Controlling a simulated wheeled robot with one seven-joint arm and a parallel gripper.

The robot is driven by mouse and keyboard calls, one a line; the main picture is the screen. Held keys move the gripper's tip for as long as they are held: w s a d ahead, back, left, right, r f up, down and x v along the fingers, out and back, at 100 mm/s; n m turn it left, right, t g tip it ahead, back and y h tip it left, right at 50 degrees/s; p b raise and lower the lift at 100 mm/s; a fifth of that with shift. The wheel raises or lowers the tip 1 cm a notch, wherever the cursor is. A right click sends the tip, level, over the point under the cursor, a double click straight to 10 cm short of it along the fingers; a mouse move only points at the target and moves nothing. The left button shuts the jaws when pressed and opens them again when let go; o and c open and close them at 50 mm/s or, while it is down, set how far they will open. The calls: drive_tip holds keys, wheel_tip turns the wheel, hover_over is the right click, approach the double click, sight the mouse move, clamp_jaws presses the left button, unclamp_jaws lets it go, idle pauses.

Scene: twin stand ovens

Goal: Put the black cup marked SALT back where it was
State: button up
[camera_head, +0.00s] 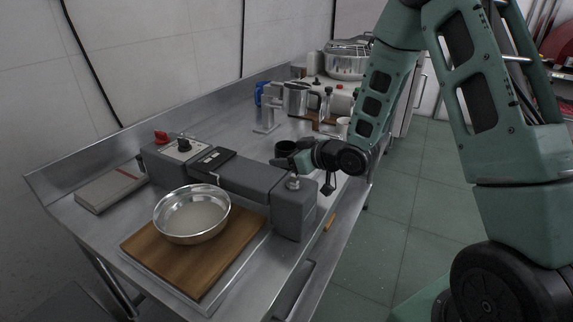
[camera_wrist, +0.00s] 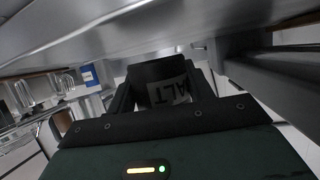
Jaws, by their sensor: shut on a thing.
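The black cup (camera_head: 286,148) shows as a dark round shape at my gripper (camera_head: 288,163), just behind the grey apparatus over the steel counter. In the wrist view the black cup (camera_wrist: 154,71) sits between the two fingers of my gripper (camera_wrist: 163,88), which is shut on it. The cup looks tilted in the wrist view. I cannot tell whether its base touches the counter (camera_head: 215,125).
A grey bar-shaped apparatus (camera_head: 243,178) crosses the counter in front of the gripper. A steel bowl (camera_head: 192,222) stands on a wooden board (camera_head: 150,257). Bare counter lies left of the cup.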

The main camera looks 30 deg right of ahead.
drive_tip(key=shift+f, duration=0.8)
drive_tip(key=shift+f, duration=0.2)
drive_tip(key=o, duration=1)
drive_tip(key=shift+r, duration=0.1)
